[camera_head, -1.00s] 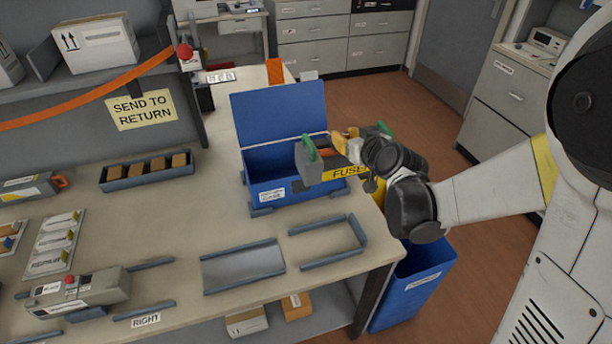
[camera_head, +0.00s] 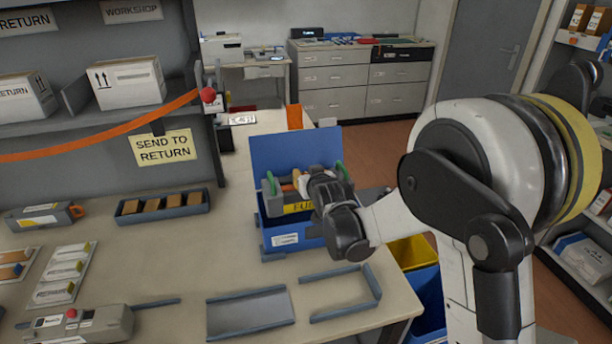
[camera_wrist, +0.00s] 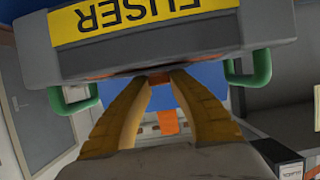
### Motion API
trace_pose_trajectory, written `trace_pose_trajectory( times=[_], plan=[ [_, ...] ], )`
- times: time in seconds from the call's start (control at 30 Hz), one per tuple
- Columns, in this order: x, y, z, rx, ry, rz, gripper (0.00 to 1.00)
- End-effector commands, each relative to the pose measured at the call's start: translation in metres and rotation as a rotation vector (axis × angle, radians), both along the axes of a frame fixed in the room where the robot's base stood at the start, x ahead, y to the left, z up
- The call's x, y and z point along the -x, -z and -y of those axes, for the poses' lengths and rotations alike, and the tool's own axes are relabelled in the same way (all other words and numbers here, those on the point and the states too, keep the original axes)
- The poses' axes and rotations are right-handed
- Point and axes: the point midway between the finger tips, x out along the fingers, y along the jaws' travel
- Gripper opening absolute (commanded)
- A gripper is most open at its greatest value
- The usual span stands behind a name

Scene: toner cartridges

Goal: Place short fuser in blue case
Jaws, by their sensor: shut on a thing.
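The fuser (camera_head: 298,207) is a grey block with a yellow "FUSER" label and green end handles. In the head view it is over the opening of the blue case (camera_head: 288,239), whose lid (camera_head: 296,150) stands open behind it. I cannot tell whether it touches the case. My gripper (camera_wrist: 160,78) is shut on the fuser, its two yellow-orange fingers meeting at the fuser's edge in the wrist view. The fuser (camera_wrist: 165,40) fills the top of that view. My wrist hides the case's right side in the head view.
A grey tray (camera_head: 250,311) and a bracket frame (camera_head: 343,298) lie in front of the case. A bin of brown blocks (camera_head: 163,208) is to the left. A yellow bin (camera_head: 412,250) stands beyond the table's right edge.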

Motion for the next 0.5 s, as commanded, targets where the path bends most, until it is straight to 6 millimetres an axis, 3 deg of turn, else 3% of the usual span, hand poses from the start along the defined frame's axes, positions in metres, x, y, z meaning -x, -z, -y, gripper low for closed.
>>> trace_pose_trajectory(
  times=[0.03, 0.2, 0.33, 0.5],
  plan=[
    [-0.001, 0.016, 0.0, -0.001, 0.0, 0.003, 0.0],
    [-0.001, 0.053, 0.0, -0.001, 0.0, 0.003, 0.0],
    [0.0, 0.07, 0.0, -0.001, 0.0, 0.003, 0.0],
    [0.0, 0.078, 0.0, -0.001, 0.0, 0.003, 0.0]
  ],
)
